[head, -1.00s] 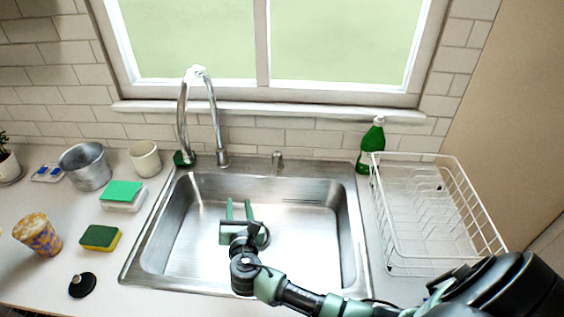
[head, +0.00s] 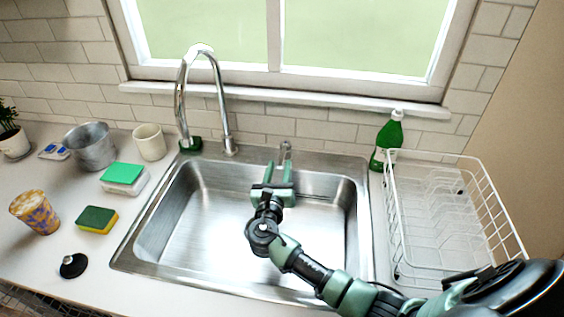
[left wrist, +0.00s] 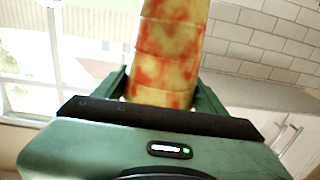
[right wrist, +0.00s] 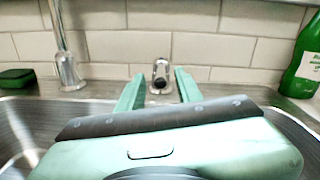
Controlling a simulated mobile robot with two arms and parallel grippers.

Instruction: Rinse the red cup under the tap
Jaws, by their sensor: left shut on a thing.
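A red-and-yellow patterned cup (left wrist: 168,55) is held between the fingers of my left gripper (left wrist: 165,95) in the left wrist view. The left gripper and this cup are not in the head view. The curved metal tap (head: 221,105) stands behind the sink (head: 205,235), left of centre. A small metal knob or lever (head: 285,151) stands right of it on the back rim. My right gripper (head: 279,167) is open over the back of the sink, pointing at the lever. In the right wrist view the lever (right wrist: 161,75) appears between the open fingertips; contact cannot be told.
A white wire rack (head: 440,215) and green bottle (head: 388,140) stand right of the sink. Left are a metal pot (head: 91,147), beige cup (head: 149,142), patterned cup (head: 35,212), sponges (head: 97,219) and a black stopper (head: 73,265). The sink basin is empty.

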